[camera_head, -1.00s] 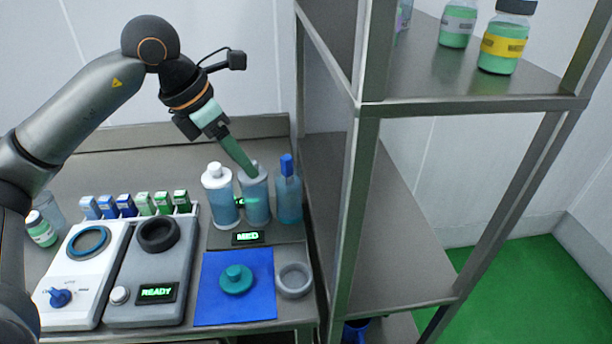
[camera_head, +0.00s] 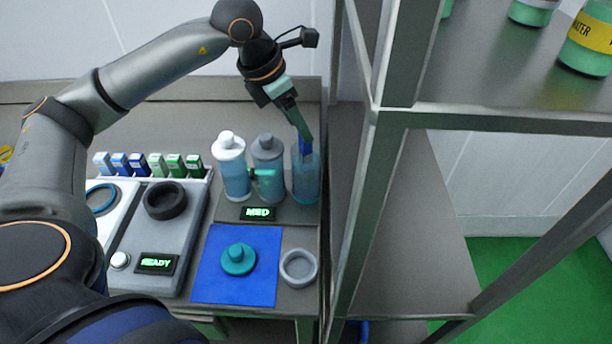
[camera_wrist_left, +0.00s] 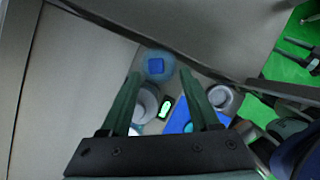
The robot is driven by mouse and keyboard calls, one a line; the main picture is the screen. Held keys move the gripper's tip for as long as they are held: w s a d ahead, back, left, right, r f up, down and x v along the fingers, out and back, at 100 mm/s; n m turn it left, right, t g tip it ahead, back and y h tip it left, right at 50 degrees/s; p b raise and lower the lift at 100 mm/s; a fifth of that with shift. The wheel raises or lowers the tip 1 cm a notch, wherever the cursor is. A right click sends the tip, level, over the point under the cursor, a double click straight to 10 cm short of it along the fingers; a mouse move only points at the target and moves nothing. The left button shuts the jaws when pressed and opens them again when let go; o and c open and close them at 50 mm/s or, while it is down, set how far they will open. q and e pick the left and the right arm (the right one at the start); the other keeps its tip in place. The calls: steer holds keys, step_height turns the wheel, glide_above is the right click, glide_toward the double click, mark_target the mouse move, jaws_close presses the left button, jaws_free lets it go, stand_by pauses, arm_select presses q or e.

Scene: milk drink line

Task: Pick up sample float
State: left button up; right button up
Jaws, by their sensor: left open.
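The sample float appears to be the blue block-topped piece (camera_head: 306,148) in the clear blue-tinted cylinder (camera_head: 307,183), rightmost of three vessels. In the left wrist view its square blue top (camera_wrist_left: 156,66) shows from above, inside the round cylinder mouth (camera_wrist_left: 172,70). My left gripper (camera_head: 303,134) reaches down to the float's top in the head view. In the left wrist view the open gripper (camera_wrist_left: 160,76) has its green fingers apart, the blue top lying between and slightly beyond the tips. Nothing is held. Contact cannot be told. My right gripper is not in view.
A white-capped bottle (camera_head: 231,172) and a grey-capped bottle (camera_head: 269,172) stand close left of the cylinder. A metal shelf post (camera_head: 385,170) rises close on the right. In front are a MED display (camera_head: 257,213), blue mat (camera_head: 213,283) and grey ring (camera_head: 285,274).

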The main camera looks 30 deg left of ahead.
arm_select(q)
steer(key=p, duration=0.1)
glide_above(306, 160)
steer(key=w, duration=0.1)
steer(key=f, duration=0.5)
steer(key=shift+a, duration=0.4)
steer(key=shift+r, duration=0.1)
jaws_close()
